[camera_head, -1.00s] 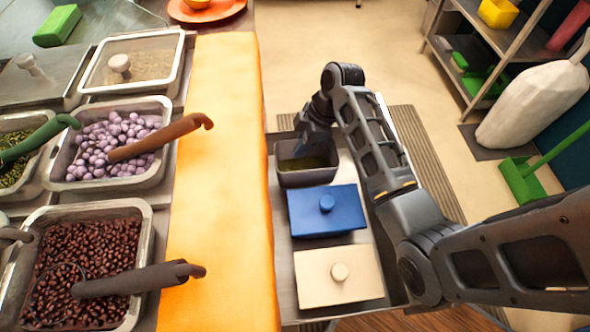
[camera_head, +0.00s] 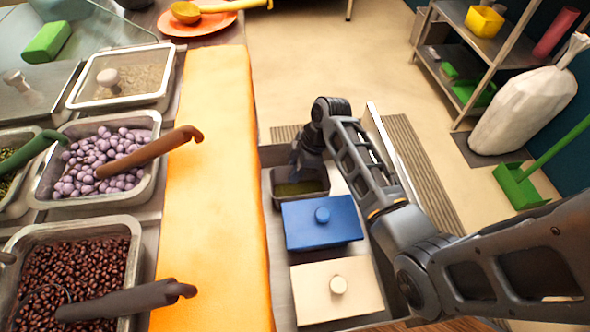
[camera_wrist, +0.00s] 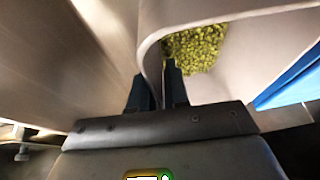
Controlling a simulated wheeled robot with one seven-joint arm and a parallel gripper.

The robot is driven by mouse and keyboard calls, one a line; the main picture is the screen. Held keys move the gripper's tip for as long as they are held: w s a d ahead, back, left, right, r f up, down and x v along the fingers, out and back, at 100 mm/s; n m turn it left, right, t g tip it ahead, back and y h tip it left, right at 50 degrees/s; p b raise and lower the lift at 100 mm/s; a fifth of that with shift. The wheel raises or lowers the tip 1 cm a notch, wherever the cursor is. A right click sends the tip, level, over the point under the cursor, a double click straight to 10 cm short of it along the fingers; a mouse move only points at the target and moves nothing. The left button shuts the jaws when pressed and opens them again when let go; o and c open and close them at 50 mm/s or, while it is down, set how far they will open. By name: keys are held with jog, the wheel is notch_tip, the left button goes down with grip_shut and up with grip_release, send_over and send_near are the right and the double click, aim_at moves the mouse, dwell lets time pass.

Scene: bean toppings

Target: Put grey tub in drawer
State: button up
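The grey tub (camera_head: 320,190) holds green contents and sits low in the far end of the open drawer (camera_head: 279,255), beyond the blue-lidded tub. My gripper (camera_head: 296,174) reaches down at the tub's left far side. In the wrist view my gripper (camera_wrist: 157,82) has one finger on each side of the tub's wall and looks shut on it. The grey tub (camera_wrist: 152,40) shows its pale wall and green contents in that view. The fingertips are partly hidden in the head view, and the tub's underside is hidden.
A blue-lidded tub (camera_head: 300,230) and a cream-lidded tub (camera_head: 312,298) stand in the drawer nearer me. The orange counter strip (camera_head: 215,200) runs along the left, with bean trays beyond it.

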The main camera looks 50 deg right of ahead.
jog(key=shift+o, duration=1.4)
jog(key=p+v, duration=0.2)
jog(key=v, duration=1)
jog(key=shift+r, duration=0.15)
jog(key=shift+r, duration=0.1)
